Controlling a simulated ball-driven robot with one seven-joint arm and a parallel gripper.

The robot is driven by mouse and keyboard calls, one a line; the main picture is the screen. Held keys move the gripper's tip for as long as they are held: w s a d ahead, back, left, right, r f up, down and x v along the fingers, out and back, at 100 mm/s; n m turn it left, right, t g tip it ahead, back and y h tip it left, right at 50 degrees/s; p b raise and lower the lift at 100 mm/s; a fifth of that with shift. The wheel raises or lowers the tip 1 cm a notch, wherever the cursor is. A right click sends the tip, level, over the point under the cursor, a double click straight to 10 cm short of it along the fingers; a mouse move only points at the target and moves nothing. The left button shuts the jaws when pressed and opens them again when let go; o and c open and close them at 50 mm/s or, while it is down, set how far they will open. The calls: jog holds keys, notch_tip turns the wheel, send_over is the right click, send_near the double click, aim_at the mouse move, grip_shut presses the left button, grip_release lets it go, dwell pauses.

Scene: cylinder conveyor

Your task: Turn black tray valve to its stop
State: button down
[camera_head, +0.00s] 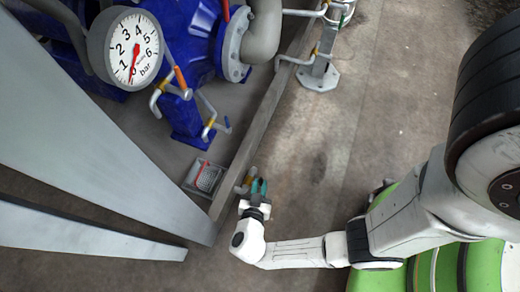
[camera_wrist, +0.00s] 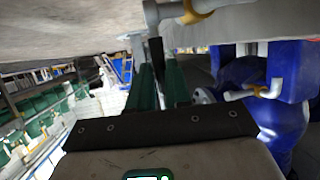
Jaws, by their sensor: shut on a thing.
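The tray valve (camera_head: 244,184) is a small pipe fitting with a yellow collar at the low edge of the frame, low centre in the head view. In the wrist view its grey and yellow pipe end (camera_wrist: 184,12) is at the top. A short black lever (camera_wrist: 156,50) hangs down from it between my fingers. My gripper (camera_head: 259,187) has teal fingers and is right beside the valve. In the wrist view my gripper (camera_wrist: 158,68) is shut on the black lever. The lever's lower end is hidden between the fingers. Its exact turn angle cannot be told.
A grey beam (camera_head: 262,118) runs along the valve's side. A small tray with a grate and red strip (camera_head: 206,176) lies behind it. Blue pump (camera_head: 185,50), gauge (camera_head: 133,50) near zero and other yellow-collared valves (camera_head: 212,128) stand upper left.

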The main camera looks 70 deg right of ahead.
dwell(0.4)
jog(key=c, duration=1.1)
grip_release()
jog(key=p+v, duration=0.1)
jog(key=v, duration=1)
jog(key=shift+f, duration=0.15)
